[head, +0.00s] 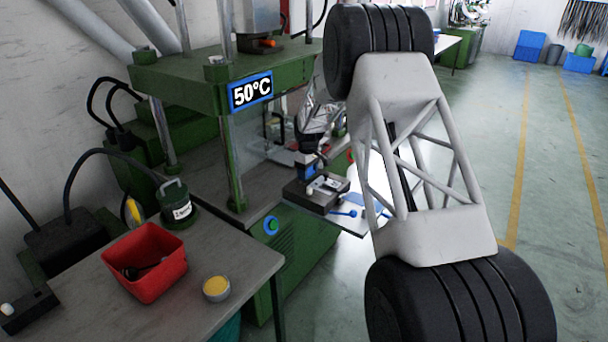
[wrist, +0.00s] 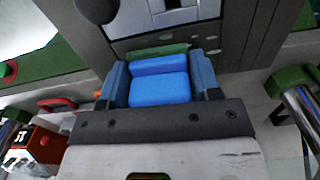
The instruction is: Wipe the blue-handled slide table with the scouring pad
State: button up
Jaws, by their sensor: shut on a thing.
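The scouring pad (wrist: 160,88) is a blue block with a green layer at its far edge. My gripper (wrist: 162,82) is shut on it, with a blue-grey finger on each side. In the head view my gripper (head: 309,170) is low over the slide table's dark block (head: 312,195), in the green press. A blue handle (head: 345,212) sticks out at the table's front. In the wrist view a grey surface with a pale recess (wrist: 165,18) lies just beyond the pad. I cannot tell whether the pad touches it.
A green press post (head: 233,165) stands left of my gripper, under an upper plate with a 50°C sign (head: 251,93). A bench at the front left carries a red bin (head: 146,280), a yellow-filled cup (head: 216,288) and a green canister (head: 176,203). Open floor lies right.

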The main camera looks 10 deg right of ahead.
aim_at(298, 184)
jog(key=shift+w+d+r, duration=0.3)
jog(key=shift+r, duration=0.1)
jog(key=shift+w+d+f, duration=0.1)
jog(key=shift+s+a+f, duration=0.4)
jog(key=shift+s+a, duration=0.1)
jog(key=shift+a, duration=0.05)
jog(key=shift+s+a, duration=0.75)
jog(key=shift+s, duration=0.05)
jog(key=shift+s+a+r, duration=0.2)
jog(key=shift+s+a, duration=0.3)
jog(key=shift+s+a+f, duration=0.2)
jog(key=shift+s+a, duration=0.35)
jog(key=shift+s+a+r, duration=0.15)
jog(key=shift+s+a, duration=0.15)
notch_tip(298, 184, up, 8)
